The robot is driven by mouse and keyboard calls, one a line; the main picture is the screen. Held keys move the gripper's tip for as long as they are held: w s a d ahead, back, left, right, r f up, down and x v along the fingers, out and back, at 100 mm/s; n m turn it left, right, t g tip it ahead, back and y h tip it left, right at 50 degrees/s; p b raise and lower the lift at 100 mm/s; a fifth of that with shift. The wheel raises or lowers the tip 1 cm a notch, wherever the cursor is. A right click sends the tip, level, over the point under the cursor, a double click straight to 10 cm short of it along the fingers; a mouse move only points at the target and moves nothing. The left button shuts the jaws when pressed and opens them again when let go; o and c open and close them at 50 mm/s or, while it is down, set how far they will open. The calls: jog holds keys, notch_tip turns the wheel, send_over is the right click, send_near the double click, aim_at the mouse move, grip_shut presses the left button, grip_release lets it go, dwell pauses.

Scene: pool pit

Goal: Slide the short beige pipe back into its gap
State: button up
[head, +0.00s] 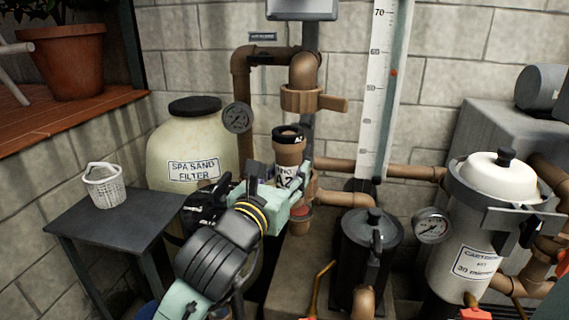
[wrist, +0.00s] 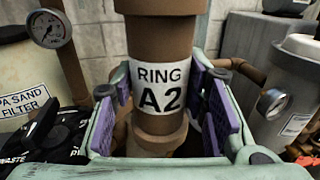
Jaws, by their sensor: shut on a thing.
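The short beige pipe (head: 289,151), brown-beige in this light, has a black ring at its top and a white label. The pipe stands about upright. Its top is below and slightly left of the brown valve fitting (head: 303,100), with a visible space between. A reddish lower fitting (head: 300,216) shows under my gripper. The pipe's lower end is hidden in the head view, so I cannot tell whether it touches that fitting.
The spa sand filter (head: 178,140) with its gauge (head: 237,118) stands left. A dark pump pot (head: 368,240) and white cartridge housing (head: 470,240) stand right. A ruler board (head: 384,80) rises behind. A white basket (head: 104,186) sits on a grey side table (head: 145,212).

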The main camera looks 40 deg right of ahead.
jog(key=x, duration=0.2)
jog(key=shift+w+d+f, duration=0.15)
jog(key=shift+w, duration=0.2)
jog(key=shift+w+d+f+p, duration=0.25)
jog(key=shift+w+d+p, duration=0.3)
jog(key=shift+w+d, duration=0.6)
jog(key=shift+s+d, duration=0.1)
jog(key=shift+b, duration=0.5)
jog(key=shift+f+b, duration=0.1)
jog(key=shift+b, duration=0.75)
dwell(0.3)
jog(key=shift+w+a+b+x, duration=0.15)
jog(key=shift+b+x, duration=0.25)
jog(key=shift+x, duration=0.55)
jog(key=shift+w+a+b+x, duration=0.1)
jog(key=shift+w+b+x, duration=0.2)
jog(key=shift+x, duration=0.65)
jog(key=shift+w+a+b+x, duration=0.1)
jog(key=shift+b+x, duration=0.35)
jog(key=shift+x, duration=0.5)
dwell(1.7)
